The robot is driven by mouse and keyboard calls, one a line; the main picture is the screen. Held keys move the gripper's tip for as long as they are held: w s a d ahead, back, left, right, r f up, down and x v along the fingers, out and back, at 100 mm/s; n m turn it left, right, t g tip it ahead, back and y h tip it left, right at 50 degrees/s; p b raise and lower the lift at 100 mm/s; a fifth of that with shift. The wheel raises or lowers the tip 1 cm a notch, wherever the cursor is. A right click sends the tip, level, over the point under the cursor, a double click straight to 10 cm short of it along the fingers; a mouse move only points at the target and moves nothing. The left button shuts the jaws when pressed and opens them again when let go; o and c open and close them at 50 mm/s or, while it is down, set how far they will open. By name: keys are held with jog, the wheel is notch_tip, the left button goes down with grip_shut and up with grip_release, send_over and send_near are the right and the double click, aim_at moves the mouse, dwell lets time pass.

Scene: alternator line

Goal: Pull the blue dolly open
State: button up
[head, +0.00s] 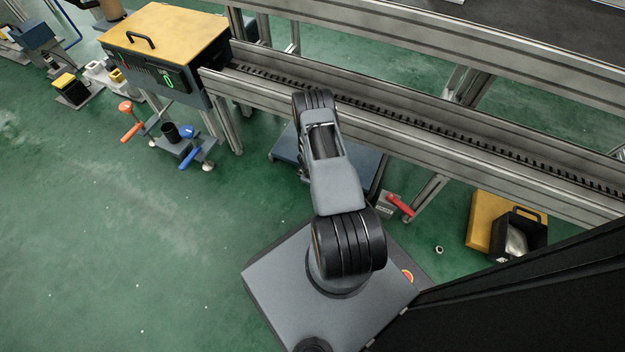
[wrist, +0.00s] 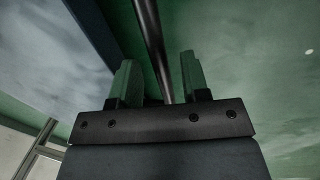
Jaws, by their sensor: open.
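The blue dolly (head: 365,168) sits low under the conveyor in the head view, its flat blue-grey deck partly hidden behind my arm. My gripper (wrist: 157,68) is open in the wrist view, with its two fingers apart. A dark round bar (wrist: 150,30) runs from the top edge down between the fingers; it looks like the dolly's handle. I cannot tell whether either finger touches it. A dark blue edge (wrist: 95,28), likely the dolly's, shows left of the bar. In the head view my gripper is hidden by my arm.
The conveyor rail (head: 430,140) crosses above the dolly. A yellow-topped machine (head: 165,35) stands at the upper left, with a small stand with orange and blue handles (head: 180,145) beside it. A red-handled part (head: 400,204) is at right. Green floor at left is clear.

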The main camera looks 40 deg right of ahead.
jog(key=shift+c, duration=0.3)
grip_shut()
